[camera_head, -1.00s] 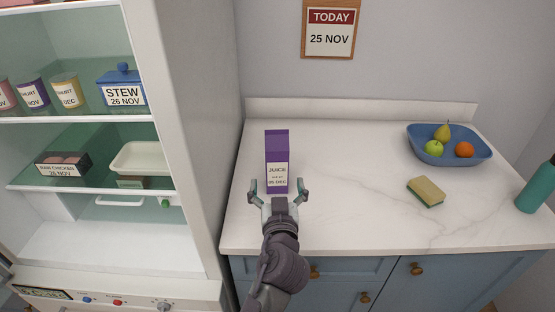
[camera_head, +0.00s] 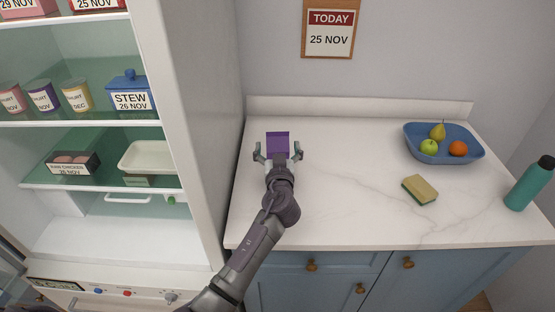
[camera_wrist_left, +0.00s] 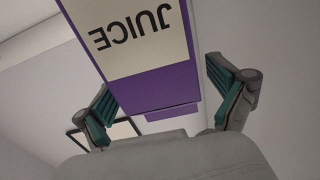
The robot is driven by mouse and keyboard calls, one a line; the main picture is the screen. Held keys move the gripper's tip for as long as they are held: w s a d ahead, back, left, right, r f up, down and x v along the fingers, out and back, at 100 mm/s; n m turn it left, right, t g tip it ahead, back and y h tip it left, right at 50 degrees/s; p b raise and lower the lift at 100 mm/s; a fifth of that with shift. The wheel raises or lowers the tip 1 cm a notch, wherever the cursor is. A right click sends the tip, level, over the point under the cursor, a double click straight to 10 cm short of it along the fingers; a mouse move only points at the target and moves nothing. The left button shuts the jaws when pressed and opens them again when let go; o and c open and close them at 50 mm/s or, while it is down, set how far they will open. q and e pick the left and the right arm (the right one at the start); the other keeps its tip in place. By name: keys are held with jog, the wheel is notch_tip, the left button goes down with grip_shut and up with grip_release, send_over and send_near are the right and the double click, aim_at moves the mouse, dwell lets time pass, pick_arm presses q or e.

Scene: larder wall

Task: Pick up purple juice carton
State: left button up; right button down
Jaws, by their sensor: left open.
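The purple juice carton (camera_head: 278,143) stands on the white counter, left of its middle, and its lower part is hidden behind my gripper and wrist in the head view. My left gripper (camera_head: 278,152) is open, with one finger on each side of the carton. In the left wrist view the carton (camera_wrist_left: 150,80) shows close up between the two fingers, its white JUICE label upside down. Gaps show between the carton and both fingers (camera_wrist_left: 165,100). My right gripper is not in view.
A blue bowl (camera_head: 470,154) of fruit, a sponge (camera_head: 420,189) and a teal bottle (camera_head: 528,185) stand to the right on the counter (camera_head: 345,200). The open fridge (camera_head: 180,60) with stocked shelves is close on the left. The counter between carton and sponge is clear.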

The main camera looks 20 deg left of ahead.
pick_arm(q)
jog(key=shift+w, duration=0.25)
jog(key=shift+s, duration=0.15)
jog(key=shift+c, duration=0.9)
jog(key=c, duration=1.6)
jog(key=shift+r, duration=0.1)
grip_shut()
